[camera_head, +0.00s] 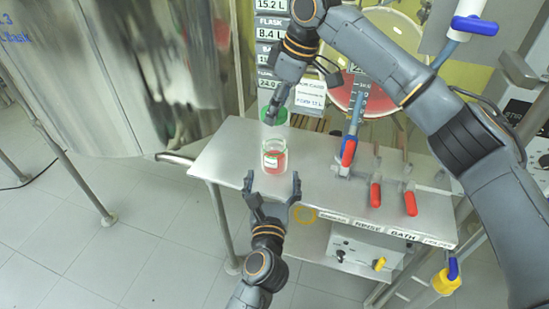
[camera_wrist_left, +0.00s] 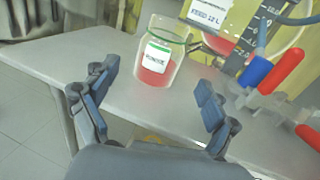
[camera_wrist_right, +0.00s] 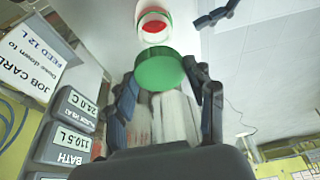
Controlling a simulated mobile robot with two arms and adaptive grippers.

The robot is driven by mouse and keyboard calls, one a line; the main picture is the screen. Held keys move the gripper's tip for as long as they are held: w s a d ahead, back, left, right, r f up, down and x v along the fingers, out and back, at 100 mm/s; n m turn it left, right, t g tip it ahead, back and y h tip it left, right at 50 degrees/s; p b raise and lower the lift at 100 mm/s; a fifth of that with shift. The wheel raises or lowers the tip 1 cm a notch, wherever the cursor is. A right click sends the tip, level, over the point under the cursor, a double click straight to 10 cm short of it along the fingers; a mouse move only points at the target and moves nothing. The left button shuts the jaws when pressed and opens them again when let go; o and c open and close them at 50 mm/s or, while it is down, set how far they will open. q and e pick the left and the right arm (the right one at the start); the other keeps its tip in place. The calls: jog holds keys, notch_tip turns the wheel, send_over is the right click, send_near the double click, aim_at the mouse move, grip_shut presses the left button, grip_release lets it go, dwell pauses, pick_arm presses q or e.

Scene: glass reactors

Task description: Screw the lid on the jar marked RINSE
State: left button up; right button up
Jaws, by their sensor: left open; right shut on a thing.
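A glass jar (camera_head: 274,156) with red contents and a white, green-edged label stands upright and uncovered on the steel table; it also shows in the left wrist view (camera_wrist_left: 158,57). The label's word is too small to read surely. My left gripper (camera_head: 271,180) is open and empty, just in front of the jar with its fingers spread towards it. My right gripper (camera_wrist_right: 165,88) is shut on a green lid (camera_wrist_right: 160,70). In the head view the green lid (camera_head: 279,115) is above and behind the jar, partly hidden by the gripper.
The steel table (camera_head: 225,160) is clear left of the jar. A blue-and-red-handled valve (camera_head: 348,150) and red-handled tools (camera_head: 375,193) stand to the right. A job card (camera_head: 310,93) and display column (camera_head: 270,50) are behind. Labels line the table's front edge.

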aim_at(274, 165)
pick_arm(q)
jog(key=w, duration=0.6)
jog(key=shift+w+d, duration=0.1)
jog(key=shift+d, duration=0.1)
jog(key=c, duration=1.8)
pick_arm(e)
jog(key=shift+f, duration=2.5)
jog(key=shift+f, duration=0.1)
jog(key=shift+f, duration=0.75)
pick_arm(q)
grip_shut()
pick_arm(e)
jog(key=shift+f, duration=0.6)
